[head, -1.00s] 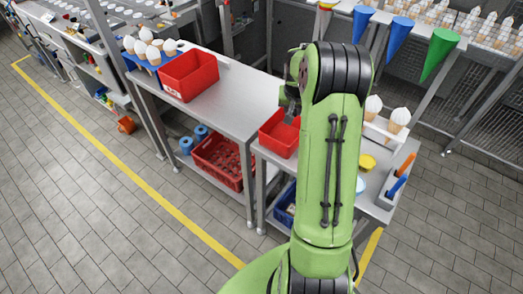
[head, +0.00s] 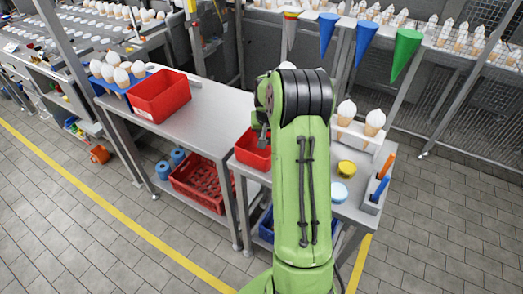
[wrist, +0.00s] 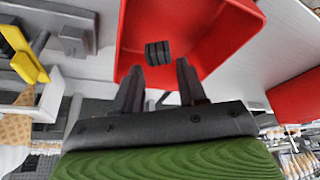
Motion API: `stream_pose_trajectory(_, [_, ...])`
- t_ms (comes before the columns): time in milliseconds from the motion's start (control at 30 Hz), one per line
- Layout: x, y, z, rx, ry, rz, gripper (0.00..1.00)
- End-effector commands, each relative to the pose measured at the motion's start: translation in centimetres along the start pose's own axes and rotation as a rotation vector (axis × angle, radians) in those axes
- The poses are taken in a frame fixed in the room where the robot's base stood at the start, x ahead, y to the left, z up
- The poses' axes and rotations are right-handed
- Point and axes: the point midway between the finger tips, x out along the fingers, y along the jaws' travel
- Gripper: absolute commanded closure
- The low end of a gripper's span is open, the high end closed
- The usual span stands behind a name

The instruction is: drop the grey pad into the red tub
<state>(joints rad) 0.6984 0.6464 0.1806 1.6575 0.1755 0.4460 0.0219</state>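The grey pad (wrist: 158,52) is a small dark ribbed block. In the wrist view it shows just beyond my fingertips, against the inside of the red tub (wrist: 205,28). I cannot tell whether it rests on the tub's floor or is above it. My gripper (wrist: 160,68) is open over the tub, with a gap between each finger and the pad. In the head view the red tub (head: 249,157) stands on the nearer table, partly hidden by my green arm. The pad is not visible there.
Another red tub (head: 161,97) stands on the left table beside a blue rack (head: 122,80) of cones. A red crate (head: 200,183) sits on the shelf below.

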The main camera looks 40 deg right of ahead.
Motion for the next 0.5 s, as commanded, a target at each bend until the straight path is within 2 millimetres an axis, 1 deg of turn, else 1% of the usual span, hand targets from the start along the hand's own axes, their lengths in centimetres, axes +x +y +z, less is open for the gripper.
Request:
stream_pose_trajectory(33, [0.0, 0.0, 0.0, 0.0, 0.0, 0.0, 0.5])
stream_pose_trajectory(100, [0.0, 0.0, 0.0, 0.0, 0.0, 0.0, 0.4])
stream_pose_trajectory(367, [-0.1, 0.0, 0.0, 0.0, 0.0, 0.0, 0.39])
stream_pose_trajectory(467, [-0.9, 0.0, -0.1, 0.0, 0.002, 0.0, 0.39])
stream_pose_trajectory(500, [-1.6, 0.0, -0.1, 0.0, 0.004, 0.0, 0.39])
